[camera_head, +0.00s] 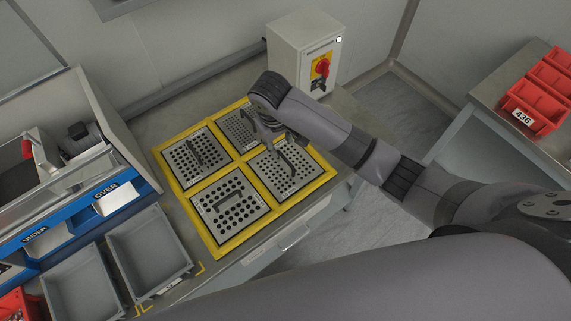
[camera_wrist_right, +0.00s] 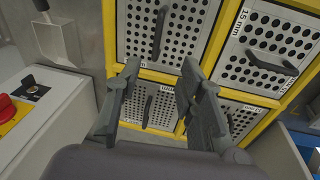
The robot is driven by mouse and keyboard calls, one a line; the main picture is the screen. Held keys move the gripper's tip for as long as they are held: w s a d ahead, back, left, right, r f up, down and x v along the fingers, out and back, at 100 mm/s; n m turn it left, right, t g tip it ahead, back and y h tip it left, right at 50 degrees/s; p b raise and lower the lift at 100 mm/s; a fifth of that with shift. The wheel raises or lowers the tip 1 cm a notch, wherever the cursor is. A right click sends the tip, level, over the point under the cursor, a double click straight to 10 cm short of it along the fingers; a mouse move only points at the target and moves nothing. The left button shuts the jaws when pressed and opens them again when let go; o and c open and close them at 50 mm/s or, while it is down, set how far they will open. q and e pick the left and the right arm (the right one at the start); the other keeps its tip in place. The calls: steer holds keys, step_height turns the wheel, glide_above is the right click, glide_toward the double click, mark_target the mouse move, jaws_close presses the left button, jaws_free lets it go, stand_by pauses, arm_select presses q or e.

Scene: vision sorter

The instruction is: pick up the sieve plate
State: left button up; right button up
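Several grey sieve plates with round holes and dark bar handles lie in a yellow-edged frame (camera_head: 231,245). In the head view they are the large-hole front plate (camera_head: 220,219), the left plate (camera_head: 183,165), the right plate (camera_head: 307,164) and the back plate (camera_head: 236,122). My right gripper (camera_head: 277,139) is over the back right of the frame, partly covering the back and right plates. In the right wrist view it (camera_wrist_right: 160,82) is open and empty, its fingers on either side of the back plate's handle (camera_wrist_right: 148,110) in the picture. Contact is not visible. My left gripper is out of view.
A grey switch box with a red knob (camera_head: 322,67) stands close behind the frame. A sorter with blue chute panels (camera_head: 95,200) and grey bins (camera_head: 150,250) is at left. Red bins (camera_head: 535,105) sit on a separate table at right.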

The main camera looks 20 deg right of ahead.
mark_target(285, 158)
steer(key=f, duration=0.7)
steer(key=shift+w+d+p, duration=0.3)
steer(key=shift+w+d, duration=0.05)
steer(key=shift+w, duration=0.05)
steer(key=shift+w+d+f+p, duration=0.15)
steer(key=shift+d+f, duration=0.1)
steer(key=shift+f, duration=0.65)
steer(key=shift+w+d+f+p, duration=0.1)
steer(key=shift+d+f+p, duration=0.1)
steer(key=shift+f, duration=0.65)
steer(key=shift+w+d+f+p, duration=0.1)
steer(key=shift+d+f, duration=0.15)
steer(key=shift+f, duration=0.65)
steer(key=shift+s, duration=0.1)
jaws_close()
